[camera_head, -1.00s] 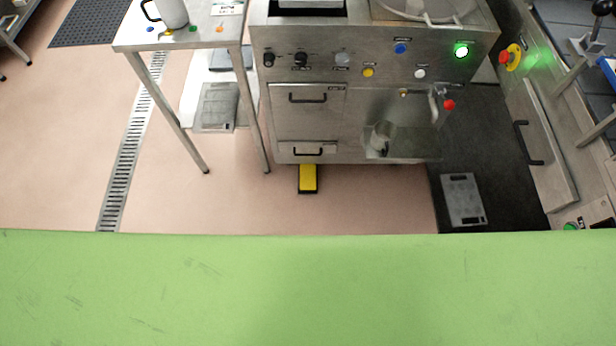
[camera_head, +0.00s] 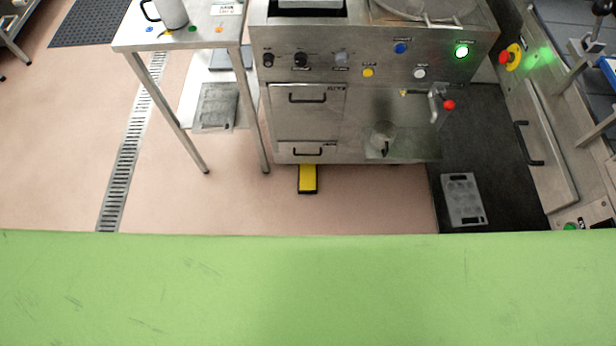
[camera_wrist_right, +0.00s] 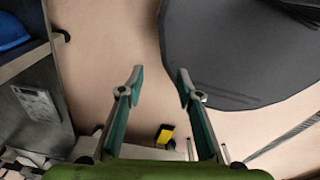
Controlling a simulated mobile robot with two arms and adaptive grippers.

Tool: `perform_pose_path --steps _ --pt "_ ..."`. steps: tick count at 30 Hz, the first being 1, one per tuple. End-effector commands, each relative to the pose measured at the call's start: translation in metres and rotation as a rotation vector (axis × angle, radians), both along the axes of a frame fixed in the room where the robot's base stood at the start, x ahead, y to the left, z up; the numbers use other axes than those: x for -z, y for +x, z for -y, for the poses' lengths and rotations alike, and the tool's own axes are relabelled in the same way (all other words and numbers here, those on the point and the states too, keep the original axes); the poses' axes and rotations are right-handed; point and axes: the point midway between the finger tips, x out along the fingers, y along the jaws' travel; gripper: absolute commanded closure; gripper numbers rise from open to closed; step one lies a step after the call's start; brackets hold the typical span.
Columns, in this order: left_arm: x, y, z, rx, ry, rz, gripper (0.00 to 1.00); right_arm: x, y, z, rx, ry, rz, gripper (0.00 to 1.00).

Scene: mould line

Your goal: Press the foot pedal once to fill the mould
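The foot pedal (camera_head: 308,178), yellow with a black edge, lies on the floor at the front foot of the steel machine (camera_head: 355,70). A small yellow and black block, which looks like the same pedal, shows in the right wrist view (camera_wrist_right: 166,134). My right gripper (camera_wrist_right: 160,73) is open and empty, with its two fingers apart. It is clear of the pedal. My left gripper is not in view. I cannot tell for sure which thing is the mould; a grey plate with hollows (camera_head: 463,199) lies on the dark mat at the right.
A steel side table (camera_head: 185,40) with a white jug (camera_head: 172,12) stands left of the machine. A floor drain (camera_head: 130,145) runs left of it. A green surface (camera_head: 300,290) spans the bottom of the head view. The pink floor before the pedal is clear.

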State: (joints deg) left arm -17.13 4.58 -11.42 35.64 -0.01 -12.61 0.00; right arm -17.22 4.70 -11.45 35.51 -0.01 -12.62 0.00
Motion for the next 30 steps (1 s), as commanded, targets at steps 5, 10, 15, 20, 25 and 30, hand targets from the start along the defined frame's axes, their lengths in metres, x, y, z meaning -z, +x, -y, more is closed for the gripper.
perform_pose_path --steps 5,10,15,20,25,30 --pt "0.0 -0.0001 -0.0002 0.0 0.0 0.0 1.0 -0.0001 0.0006 0.0 0.0 0.0 0.001 0.68" --pt "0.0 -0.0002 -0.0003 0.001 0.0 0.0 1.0 -0.0001 0.0008 -0.0002 0.0 0.0 0.001 0.68" --pt "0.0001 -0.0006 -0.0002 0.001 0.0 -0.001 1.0 -0.0001 0.0009 -0.0004 0.0 0.0 0.002 0.68" --pt "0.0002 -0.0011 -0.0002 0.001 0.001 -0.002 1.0 -0.0001 0.001 -0.0007 0.0 0.001 0.002 1.0" --pt "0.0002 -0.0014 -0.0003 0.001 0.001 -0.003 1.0 -0.0001 0.0011 -0.0019 0.001 0.002 0.002 1.0" --pt "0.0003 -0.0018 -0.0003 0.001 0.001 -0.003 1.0 0.0 0.0011 -0.0034 0.001 0.004 0.002 1.0"
